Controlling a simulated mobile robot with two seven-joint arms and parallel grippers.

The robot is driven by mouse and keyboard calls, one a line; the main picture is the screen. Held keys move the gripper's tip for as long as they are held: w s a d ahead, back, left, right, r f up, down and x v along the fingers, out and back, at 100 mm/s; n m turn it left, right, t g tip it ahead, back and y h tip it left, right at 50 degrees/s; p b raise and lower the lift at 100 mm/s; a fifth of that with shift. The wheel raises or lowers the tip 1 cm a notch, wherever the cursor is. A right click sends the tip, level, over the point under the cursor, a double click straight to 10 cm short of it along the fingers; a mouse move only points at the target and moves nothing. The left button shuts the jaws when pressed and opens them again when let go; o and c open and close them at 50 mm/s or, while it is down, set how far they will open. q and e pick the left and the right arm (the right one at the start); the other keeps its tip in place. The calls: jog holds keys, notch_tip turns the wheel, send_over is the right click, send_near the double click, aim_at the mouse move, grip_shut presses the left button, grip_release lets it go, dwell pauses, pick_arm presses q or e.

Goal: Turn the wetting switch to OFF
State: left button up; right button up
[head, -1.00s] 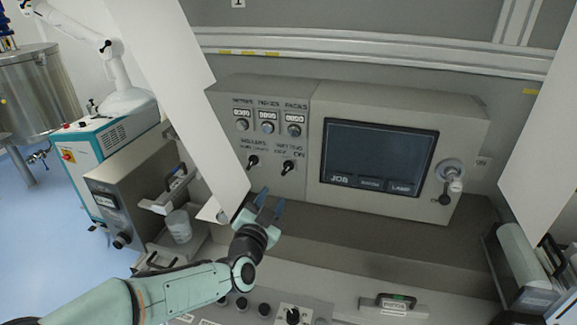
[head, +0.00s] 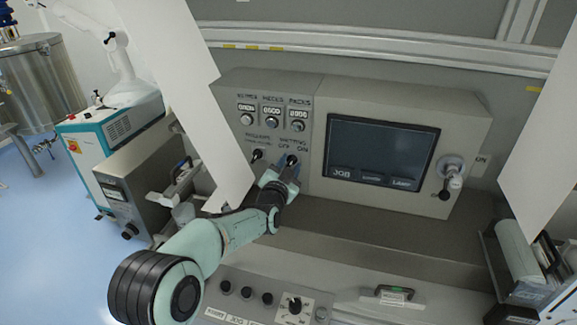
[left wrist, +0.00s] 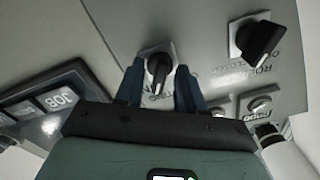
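The wetting switch (head: 292,160) is a black rotary knob on the grey control panel, with OFF printed at the upper left and ON at the upper right. Its setting is partly hidden by the fingers in the head view. In the left wrist view the knob (left wrist: 159,73) stands on a pale square plate. My left gripper (head: 286,167) is at the switch, its blue fingers open. In the left wrist view its fingertips (left wrist: 159,80) lie on either side of the knob, with gaps showing; contact cannot be seen. My right gripper is in neither view.
The rollers switch (head: 256,155) is close on the left; it also shows in the left wrist view (left wrist: 258,40). A dark screen (head: 378,152) is on the right. A white panel (head: 200,110) hangs close on the left. A ledge (head: 390,240) runs below.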

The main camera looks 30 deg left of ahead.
pick_arm(q)
grip_shut()
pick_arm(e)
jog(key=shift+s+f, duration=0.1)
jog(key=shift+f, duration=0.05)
pick_arm(q)
jog(key=shift+s+f+n+b, duration=0.1)
jog(key=shift+n+b, duration=0.4)
jog(key=shift+b, duration=0.15)
jog(key=n+b, duration=0.6)
jog(key=n, duration=0.1)
jog(key=shift+n, duration=0.3)
jog(key=shift+n+b, duration=0.9)
jog(key=shift+n, duration=0.7)
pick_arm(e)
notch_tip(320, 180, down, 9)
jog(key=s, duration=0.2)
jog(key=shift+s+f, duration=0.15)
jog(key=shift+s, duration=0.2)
